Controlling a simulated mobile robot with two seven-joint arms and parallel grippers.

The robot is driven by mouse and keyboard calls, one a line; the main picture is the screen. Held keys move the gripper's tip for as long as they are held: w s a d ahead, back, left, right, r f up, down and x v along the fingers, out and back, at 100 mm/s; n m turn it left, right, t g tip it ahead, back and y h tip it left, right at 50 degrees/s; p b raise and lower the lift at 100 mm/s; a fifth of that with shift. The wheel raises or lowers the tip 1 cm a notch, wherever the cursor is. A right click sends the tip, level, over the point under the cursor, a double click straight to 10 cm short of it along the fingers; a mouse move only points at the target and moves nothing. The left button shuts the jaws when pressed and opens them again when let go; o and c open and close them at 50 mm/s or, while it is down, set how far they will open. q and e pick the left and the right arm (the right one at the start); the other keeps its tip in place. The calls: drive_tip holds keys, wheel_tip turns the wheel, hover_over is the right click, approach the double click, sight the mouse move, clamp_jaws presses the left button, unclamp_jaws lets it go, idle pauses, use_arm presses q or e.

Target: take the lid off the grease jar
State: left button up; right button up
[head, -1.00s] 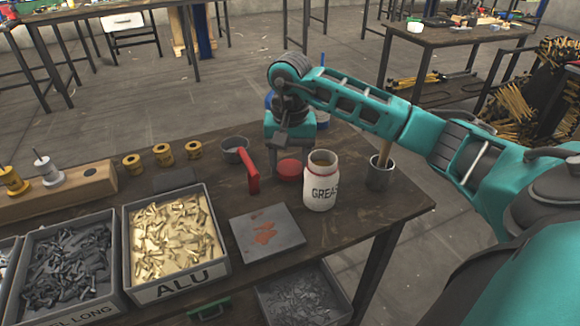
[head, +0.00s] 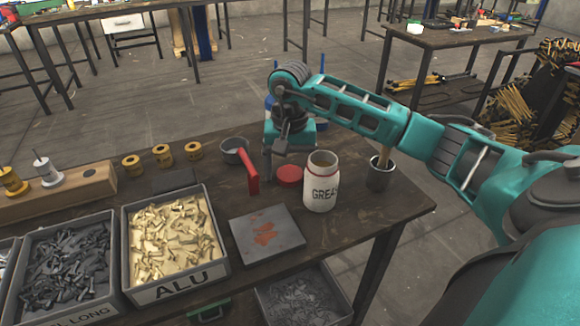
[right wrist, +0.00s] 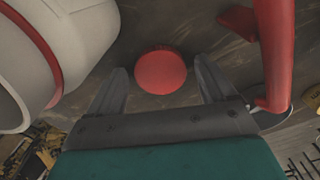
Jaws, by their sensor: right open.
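The grease jar (head: 321,188) is white with a red band and stands upright on the bench. Its mouth is open and uncovered. The red round lid (head: 289,175) lies flat on the bench just left of the jar. My right gripper (head: 274,174) hangs at the lid, with one finger clearly visible. In the right wrist view the two fingers are apart, and the lid (right wrist: 161,73) shows beyond and between them, not gripped. The jar (right wrist: 55,55) fills the left of that view. My left gripper is not in view.
A cup with a wooden handle (head: 380,178) is right of the jar. A grey plate (head: 267,234) with reddish smears lies in front. The ALU bin (head: 176,290) is left.

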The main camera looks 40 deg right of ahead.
sight(290, 173)
wheel_tip(290, 173, up, 12)
drive_tip(key=p, duration=0.1)
drive_tip(key=shift+r+p, duration=0.15)
drive_tip(key=shift+p, duration=0.25)
